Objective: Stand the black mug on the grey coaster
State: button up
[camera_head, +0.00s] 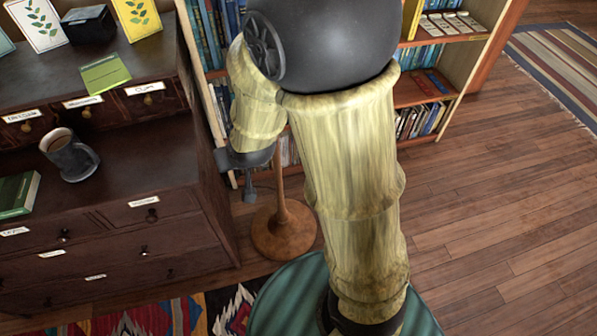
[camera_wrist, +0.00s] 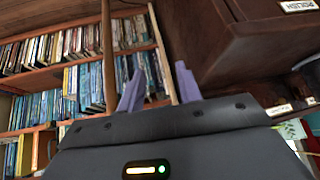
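The black mug (camera_head: 70,158), dark grey-black with brown liquid inside, stands in the open bay of the dark wooden cabinet at the left of the head view. Its handle points to the right. My gripper (camera_head: 249,190) hangs to the right of the cabinet in the head view, well apart from the mug. In the wrist view my gripper (camera_wrist: 158,85) has its two fingers apart with nothing between them, facing bookshelves. The mug is not seen there.
A green book (camera_head: 18,194) lies left of the mug. The cabinet (camera_head: 130,225) has labelled drawers; cards, a black box (camera_head: 88,24) and a green booklet (camera_head: 105,73) are on top. A bookcase (camera_head: 455,65) stands behind my arm. A round wooden stand base (camera_head: 284,232) is beside the cabinet.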

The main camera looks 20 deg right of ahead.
jog(key=s+d+r+g+h, duration=0.1)
jog(key=s+d+g, duration=0.3)
jog(key=s+d, duration=0.6)
jog(key=shift+d+r+m, duration=0.35)
jog(key=shift+d+m, duration=0.05)
jog(key=shift+d, duration=0.15)
jog(key=shift+o, duration=0.2)
dwell(1.3)
